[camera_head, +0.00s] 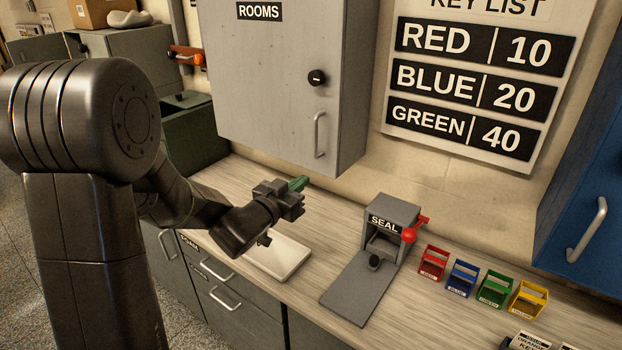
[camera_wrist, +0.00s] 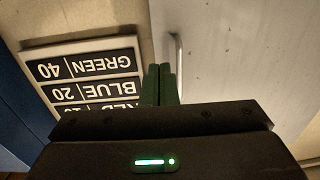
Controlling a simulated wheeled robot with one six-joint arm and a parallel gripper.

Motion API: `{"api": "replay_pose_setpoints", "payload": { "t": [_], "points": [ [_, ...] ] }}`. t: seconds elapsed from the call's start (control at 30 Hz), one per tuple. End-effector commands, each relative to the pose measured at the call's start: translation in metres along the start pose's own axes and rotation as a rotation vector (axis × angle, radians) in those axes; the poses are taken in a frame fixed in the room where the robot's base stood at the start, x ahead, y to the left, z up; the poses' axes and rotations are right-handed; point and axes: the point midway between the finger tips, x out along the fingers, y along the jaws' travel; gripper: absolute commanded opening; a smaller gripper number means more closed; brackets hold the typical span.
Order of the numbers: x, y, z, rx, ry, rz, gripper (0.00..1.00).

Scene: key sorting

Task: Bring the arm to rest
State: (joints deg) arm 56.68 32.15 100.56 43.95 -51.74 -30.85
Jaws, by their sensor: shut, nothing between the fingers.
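My gripper (camera_head: 299,184) is in the air over the counter, in front of the grey ROOMS cabinet, with my arm bent at the left of the head view. Its green fingers are together and hold nothing. In the wrist view the closed fingers (camera_wrist: 160,84) point up toward the wall and the cabinet door. A pale tray (camera_head: 283,262) lies on the counter below my wrist, partly hidden by it.
The grey SEAL press (camera_head: 392,222) with a red handle stands right of my gripper. Red (camera_head: 433,262), blue (camera_head: 462,278), green (camera_head: 494,290) and yellow (camera_head: 527,300) holders stand further right. The ROOMS cabinet (camera_head: 270,90) and key list (camera_head: 480,80) are on the wall.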

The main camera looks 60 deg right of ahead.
Motion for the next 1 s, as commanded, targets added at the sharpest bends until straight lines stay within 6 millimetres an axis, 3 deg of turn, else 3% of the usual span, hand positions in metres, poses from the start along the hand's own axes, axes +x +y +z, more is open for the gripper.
{"api": "replay_pose_setpoints", "payload": {
  "t": [0.2, 0.6, 0.77, 1.0],
  "points": [
    [-0.016, -0.001, 0.000, 0.000, 0.001, 0.000, 0.00],
    [-0.015, 0.000, 0.000, 0.000, 0.000, 0.001, 0.00],
    [0.002, 0.001, -0.001, 0.000, -0.001, 0.003, 0.00],
    [0.048, 0.003, -0.002, -0.001, -0.001, 0.003, 0.00]
  ]
}}
